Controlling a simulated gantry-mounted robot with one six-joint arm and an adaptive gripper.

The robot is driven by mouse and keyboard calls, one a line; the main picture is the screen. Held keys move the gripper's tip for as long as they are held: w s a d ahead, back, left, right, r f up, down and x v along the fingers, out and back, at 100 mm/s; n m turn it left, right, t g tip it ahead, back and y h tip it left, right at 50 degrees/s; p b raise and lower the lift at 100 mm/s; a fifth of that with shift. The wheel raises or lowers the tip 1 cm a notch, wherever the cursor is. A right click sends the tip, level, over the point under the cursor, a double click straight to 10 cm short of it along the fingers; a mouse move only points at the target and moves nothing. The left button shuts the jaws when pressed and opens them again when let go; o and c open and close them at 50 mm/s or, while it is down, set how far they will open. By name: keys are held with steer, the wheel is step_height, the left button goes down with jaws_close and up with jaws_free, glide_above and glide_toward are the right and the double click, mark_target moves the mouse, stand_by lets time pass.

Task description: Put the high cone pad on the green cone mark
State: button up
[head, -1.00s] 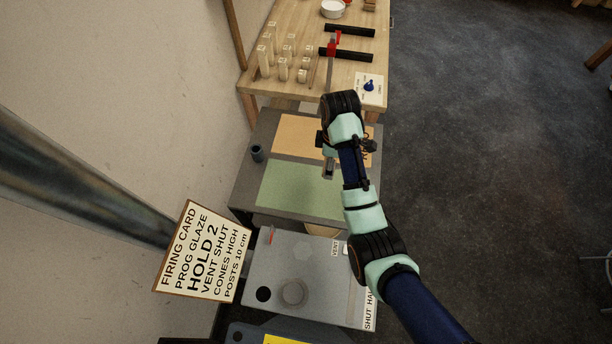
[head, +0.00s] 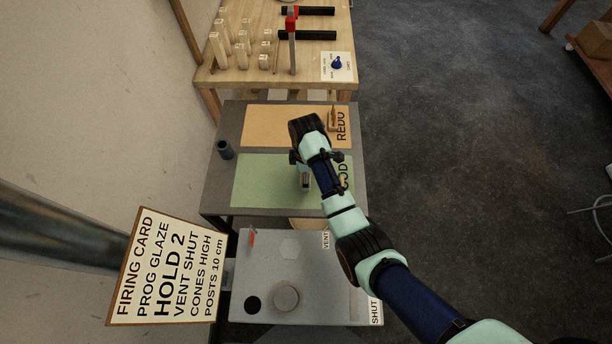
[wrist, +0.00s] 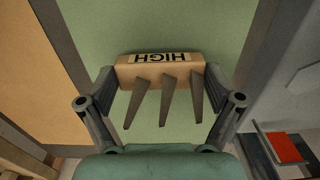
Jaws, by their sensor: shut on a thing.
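The high cone pad (wrist: 160,70) is a tan block lettered HIGH with three grey pointed cones. It sits between the fingers of my gripper (wrist: 163,78) in the wrist view, and they are shut on it. In the head view my gripper (head: 305,180) hangs over the green mat (head: 262,182), and the pad is mostly hidden by the arm. The mat carries lettering ending in OD, partly covered by my arm. I cannot make out a separate cone mark on the green. The height of the pad above the mat is unclear.
An orange mat (head: 275,125) marked REDO lies beyond, with a small object (head: 332,118) on it. A dark cup (head: 225,149) stands at the grey table's left edge. The grey kiln lid (head: 300,270) is nearer. The firing card (head: 168,268) stands at left.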

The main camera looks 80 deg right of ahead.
steer(key=shift+f, duration=0.85)
steer(key=shift+f, duration=0.15)
steer(key=o, duration=1)
step_height(320, 180, up, 12)
steer(key=p, duration=0.3)
